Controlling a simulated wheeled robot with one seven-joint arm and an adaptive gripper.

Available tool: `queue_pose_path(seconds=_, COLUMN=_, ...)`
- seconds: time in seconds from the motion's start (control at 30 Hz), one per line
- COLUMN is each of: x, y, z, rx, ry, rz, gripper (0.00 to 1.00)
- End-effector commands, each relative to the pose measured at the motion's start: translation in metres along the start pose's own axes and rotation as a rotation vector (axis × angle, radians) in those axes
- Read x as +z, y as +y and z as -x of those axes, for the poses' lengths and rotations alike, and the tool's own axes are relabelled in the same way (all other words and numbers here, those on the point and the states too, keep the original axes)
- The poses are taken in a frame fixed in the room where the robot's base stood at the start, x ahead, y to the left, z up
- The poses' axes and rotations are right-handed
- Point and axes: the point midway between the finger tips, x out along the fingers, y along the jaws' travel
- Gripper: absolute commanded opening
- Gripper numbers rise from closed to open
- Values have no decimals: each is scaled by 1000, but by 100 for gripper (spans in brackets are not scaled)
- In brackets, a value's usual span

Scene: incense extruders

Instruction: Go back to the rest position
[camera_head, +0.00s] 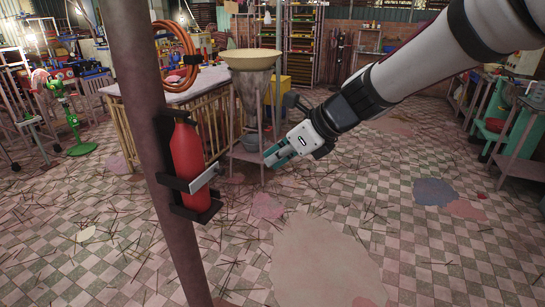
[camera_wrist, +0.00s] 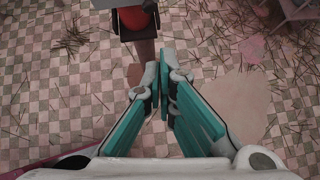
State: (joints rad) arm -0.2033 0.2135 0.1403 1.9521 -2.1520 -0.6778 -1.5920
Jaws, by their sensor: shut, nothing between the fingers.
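My gripper (camera_head: 274,156) hangs in the air at the centre of the head view, at the end of my arm, which comes in from the upper right. Its teal fingers point down and to the left. The wrist view also shows the fingers (camera_wrist: 162,88), with their tips together and nothing between them.
A post with a red fire extinguisher (camera_head: 188,165) stands at the left front. Behind it are a railed table (camera_head: 200,85) and a funnel-shaped hopper (camera_head: 252,85). A teal machine (camera_head: 497,125) stands at the right. The checkered floor (camera_head: 420,240) is open but littered with sticks.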

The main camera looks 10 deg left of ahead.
Motion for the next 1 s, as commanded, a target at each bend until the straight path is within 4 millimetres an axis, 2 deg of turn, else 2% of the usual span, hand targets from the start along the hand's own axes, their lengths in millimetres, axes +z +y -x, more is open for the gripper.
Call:
queue_pose_path(seconds=0.07, x=7, y=-7, z=12, rx=-47, ry=-31, rz=-63, gripper=0)
queue_pose_path(seconds=0.17, x=21, y=-26, z=40, rx=-169, ry=-119, rz=-251, gripper=0)
queue_pose_path(seconds=0.27, x=31, y=-54, z=88, rx=-336, ry=-265, rz=-553, gripper=0)
queue_pose_path(seconds=0.37, x=24, y=-78, z=146, rx=-497, ry=-437, rz=-901, gripper=0)
queue_pose_path(seconds=0.4, x=16, y=-84, z=169, rx=-552, ry=-509, rz=-1041, gripper=0)
queue_pose_path(seconds=0.47, x=-1, y=-90, z=203, rx=-627, ry=-620, rz=-1255, gripper=0)
queue_pose_path(seconds=0.5, x=-15, y=-91, z=225, rx=-672, ry=-696, rz=-1400, gripper=0)
queue_pose_path(seconds=0.57, x=-40, y=-87, z=254, rx=-730, ry=-811, rz=-1619, gripper=0)
queue_pose_path(seconds=0.6, x=-57, y=-81, z=272, rx=-763, ry=-888, rz=-1766, gripper=0)
queue_pose_path(seconds=0.7, x=-107, y=-55, z=307, rx=-826, ry=-1076, rz=-2137, gripper=0)
queue_pose_path(seconds=0.77, x=-137, y=-32, z=321, rx=-850, ry=-1184, rz=-2365, gripper=0)
queue_pose_path(seconds=0.83, x=-170, y=0, z=329, rx=-863, ry=-1301, rz=-2634, gripper=0)
queue_pose_path(seconds=0.87, x=-182, y=16, z=330, rx=845, ry=1312, rz=2683, gripper=0)
queue_pose_path(seconds=0.9, x=-197, y=37, z=330, rx=767, ry=1237, rz=2569, gripper=0)
queue_pose_path(seconds=1.0, x=-224, y=88, z=322, rx=609, ry=1060, rz=2317, gripper=0)
